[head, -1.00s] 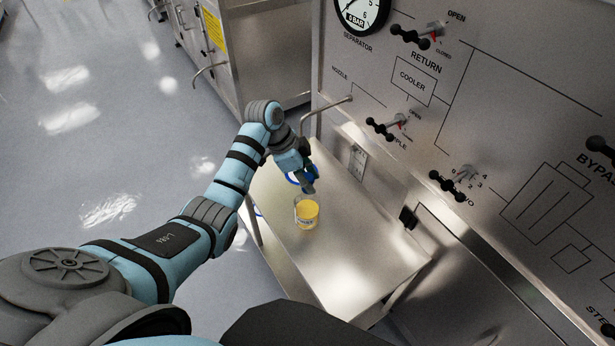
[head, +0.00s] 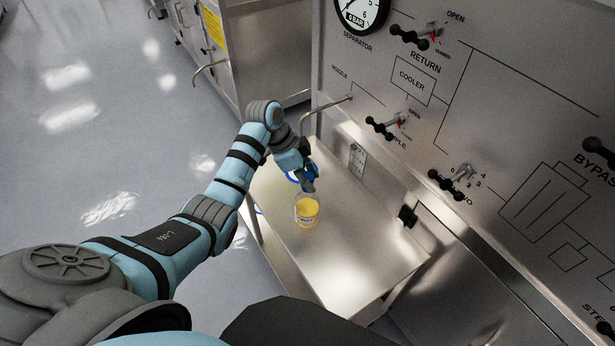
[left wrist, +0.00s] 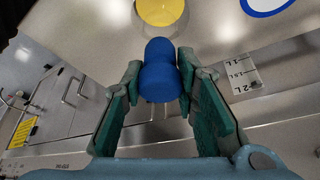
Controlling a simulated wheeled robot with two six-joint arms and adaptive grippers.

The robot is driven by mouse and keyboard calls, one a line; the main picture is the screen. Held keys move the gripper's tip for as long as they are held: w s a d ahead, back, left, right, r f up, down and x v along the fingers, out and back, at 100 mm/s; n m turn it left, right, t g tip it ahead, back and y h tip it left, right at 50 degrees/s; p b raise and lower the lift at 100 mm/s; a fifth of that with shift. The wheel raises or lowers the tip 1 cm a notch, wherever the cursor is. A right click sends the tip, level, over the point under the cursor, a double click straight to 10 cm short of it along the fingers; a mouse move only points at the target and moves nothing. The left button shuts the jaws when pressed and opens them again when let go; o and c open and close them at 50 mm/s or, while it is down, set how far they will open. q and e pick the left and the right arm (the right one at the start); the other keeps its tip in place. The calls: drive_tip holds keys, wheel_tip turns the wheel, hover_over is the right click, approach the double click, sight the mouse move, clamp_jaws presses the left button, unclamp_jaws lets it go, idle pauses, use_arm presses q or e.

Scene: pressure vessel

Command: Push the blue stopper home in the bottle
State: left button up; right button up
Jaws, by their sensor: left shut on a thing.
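My left gripper (head: 309,185) is shut on the blue stopper (left wrist: 158,72), which sits between its two fingers in the left wrist view. In the head view the fingers hide most of the stopper. The bottle (head: 306,213), clear with yellow contents and a label, stands on the metal table just in front of and below the gripper. In the left wrist view the yellow of the bottle (left wrist: 160,10) shows at the top edge, beyond the stopper. The stopper looks apart from the bottle's mouth, but the exact gap is hard to tell. My right gripper is not in view.
The metal table (head: 345,255) is mostly bare to the right and front of the bottle. A blue ring (left wrist: 268,4) lies near the bottle. A panel with valve handles (head: 385,127) and a bent nozzle pipe (head: 325,108) rises behind the table.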

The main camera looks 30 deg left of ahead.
use_arm(q)
drive_tip(key=shift+p, duration=0.45)
drive_tip(key=shift+f+b, duration=0.7)
drive_tip(key=shift+f, duration=0.5)
drive_tip(key=o, duration=1.1)
drive_tip(key=shift+a+r, duration=0.1)
drive_tip(key=shift+r, duration=0.15)
drive_tip(key=v, duration=1.1)
drive_tip(key=shift+s+a+r, duration=0.1)
drive_tip(key=shift+r, duration=0.1)
